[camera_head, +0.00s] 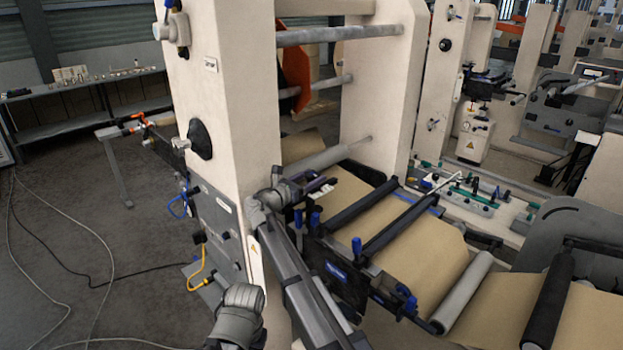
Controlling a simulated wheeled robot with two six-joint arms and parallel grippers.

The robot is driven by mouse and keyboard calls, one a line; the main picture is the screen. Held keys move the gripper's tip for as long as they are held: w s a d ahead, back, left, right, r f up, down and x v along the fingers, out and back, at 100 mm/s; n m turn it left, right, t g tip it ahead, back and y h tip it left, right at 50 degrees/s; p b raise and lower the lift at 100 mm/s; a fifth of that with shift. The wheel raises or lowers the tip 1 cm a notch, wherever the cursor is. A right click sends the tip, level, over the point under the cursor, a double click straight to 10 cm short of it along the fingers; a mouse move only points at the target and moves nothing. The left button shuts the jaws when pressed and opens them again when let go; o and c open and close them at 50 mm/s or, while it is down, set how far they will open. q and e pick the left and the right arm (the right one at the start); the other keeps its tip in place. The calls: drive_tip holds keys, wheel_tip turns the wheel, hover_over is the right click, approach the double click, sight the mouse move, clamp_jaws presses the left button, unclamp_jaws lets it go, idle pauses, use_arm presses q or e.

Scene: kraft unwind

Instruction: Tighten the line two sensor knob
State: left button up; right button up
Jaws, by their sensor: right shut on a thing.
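My right arm reaches up the middle of the head view to the near side of the web path. My right gripper (322,187) is at the inner side of the cream machine frame (222,90), above the near end of the kraft web (350,195). It is shut on what appears to be the sensor knob, which the fingers and wrist hide almost wholly. I cannot make out the knob's markings or how far it is turned. My left gripper is not in view.
Blue-handled knobs (356,246) stand on the dark splice table close to my right forearm. Steel rollers (462,292) and black bars (380,205) cross the web. A shelf bench (90,95) stands at the back left. Cables lie on the open floor (60,240) at left.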

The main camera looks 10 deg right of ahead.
drive_tip(key=shift+w+r, duration=0.1)
drive_tip(key=shift+r, duration=0.05)
idle(0.3)
drive_tip(key=o, duration=1.4)
drive_tip(key=shift+c, duration=0.2)
